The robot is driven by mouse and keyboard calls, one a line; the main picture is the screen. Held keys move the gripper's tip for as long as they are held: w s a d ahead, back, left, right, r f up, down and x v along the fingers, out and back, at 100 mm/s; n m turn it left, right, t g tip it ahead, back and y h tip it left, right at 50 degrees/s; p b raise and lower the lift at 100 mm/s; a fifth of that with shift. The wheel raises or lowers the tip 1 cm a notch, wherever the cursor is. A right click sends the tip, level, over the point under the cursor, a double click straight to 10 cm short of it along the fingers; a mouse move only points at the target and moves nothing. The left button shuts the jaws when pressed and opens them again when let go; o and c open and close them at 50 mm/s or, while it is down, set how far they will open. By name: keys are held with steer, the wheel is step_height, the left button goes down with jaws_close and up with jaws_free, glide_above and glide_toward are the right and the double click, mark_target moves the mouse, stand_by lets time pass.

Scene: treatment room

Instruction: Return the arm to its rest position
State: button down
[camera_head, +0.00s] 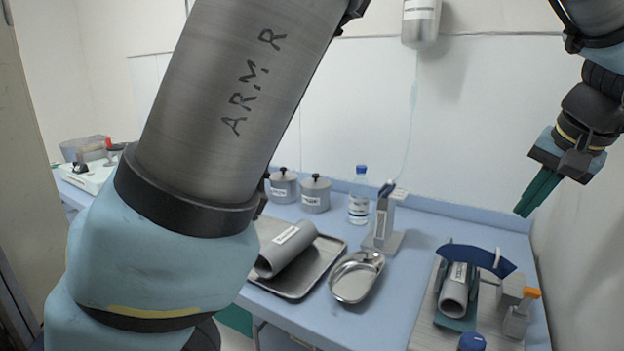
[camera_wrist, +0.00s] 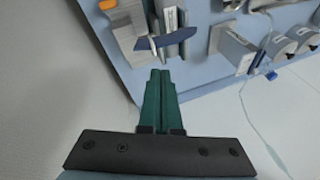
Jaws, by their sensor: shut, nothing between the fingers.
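My gripper (camera_head: 540,190) is at the upper right of the head view, in the air in front of the wall and above the right end of the blue counter (camera_head: 410,285). Its green fingers point down and to the left. In the wrist view the two green fingers (camera_wrist: 160,95) lie side by side, shut, with nothing between them. They are apart from everything on the counter. My arm's large grey and light-blue links cross the left half of the head view and hide part of the counter and wall.
A dispenser (camera_head: 421,22) hangs above.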

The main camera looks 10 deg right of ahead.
steer(key=w+a+f+n+g+y, duration=0.15)
steer(key=w+a+f, duration=0.25)
steer(key=w+a, duration=0.6)
steer(key=w+a+f+n+g+h, duration=0.1)
steer(key=w+a+f+n, duration=0.4)
steer(key=a, duration=0.9)
steer(key=s+a+f+n, duration=0.1)
steer(key=a+f, duration=0.1)
steer(key=a, duration=1)
steer(key=s+a+f+n, duration=0.2)
steer(key=a, duration=1)
steer(key=shift+s+f+g, duration=0.25)
steer(key=shift+f+g, duration=0.1)
steer(key=shift+n, duration=0.25)
